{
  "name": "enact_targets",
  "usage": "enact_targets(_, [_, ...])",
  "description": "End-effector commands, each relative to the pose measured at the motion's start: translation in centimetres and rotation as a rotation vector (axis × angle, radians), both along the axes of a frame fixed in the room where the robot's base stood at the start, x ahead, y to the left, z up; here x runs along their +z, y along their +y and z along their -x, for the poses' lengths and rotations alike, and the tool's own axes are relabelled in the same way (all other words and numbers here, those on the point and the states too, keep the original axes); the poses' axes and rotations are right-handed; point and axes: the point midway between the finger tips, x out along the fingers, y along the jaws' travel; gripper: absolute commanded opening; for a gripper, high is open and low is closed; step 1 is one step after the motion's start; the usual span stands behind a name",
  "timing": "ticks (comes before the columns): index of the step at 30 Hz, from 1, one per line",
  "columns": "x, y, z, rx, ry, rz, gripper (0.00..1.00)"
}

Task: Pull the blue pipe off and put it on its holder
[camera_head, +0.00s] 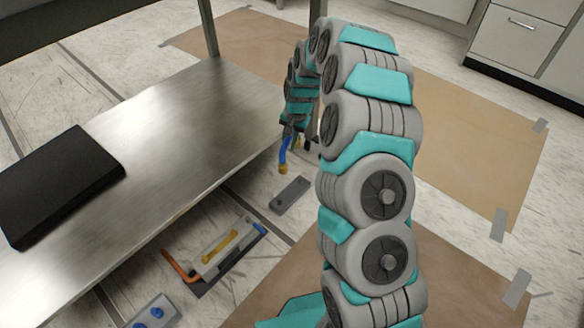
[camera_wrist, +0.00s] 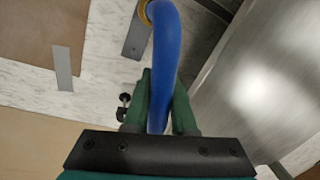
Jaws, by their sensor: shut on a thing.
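The blue pipe (camera_head: 283,152) hangs from my gripper (camera_head: 290,131) beside the near right edge of the steel table, with its yellow end pointing down. In the wrist view the blue pipe (camera_wrist: 166,55) passes between the green fingers of my gripper (camera_wrist: 160,110), which are shut on it. Its yellow end is at the top of that view, over a grey plate (camera_wrist: 137,38). The pipe is apart from the floor. A grey plate with two blue knobs (camera_head: 152,313) lies on the floor at the bottom left. I cannot tell which piece is the pipe's holder.
The steel table (camera_head: 190,115) bears a black box (camera_head: 58,185). On the floor lie a narrow grey plate (camera_head: 290,195) and a panel with a yellow bar (camera_head: 219,252) and an orange pipe (camera_head: 180,268). Taped brown sheets (camera_head: 470,140) cover floor at right.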

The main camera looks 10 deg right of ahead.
Motion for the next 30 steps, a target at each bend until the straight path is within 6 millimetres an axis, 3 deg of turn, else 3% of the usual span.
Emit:
enact_targets(1, [-2.8, 0.0, 0.4, -0.059, 0.009, -0.002, 0.00])
enact_targets(3, [-5.7, -0.2, 0.5, -0.142, 0.003, -0.005, 0.00])
enact_targets(9, [-10.6, -0.3, 1.2, -0.297, -0.008, -0.018, 0.00])
enact_targets(30, [-14.8, -0.2, 1.3, -0.331, -0.014, -0.022, 0.00])
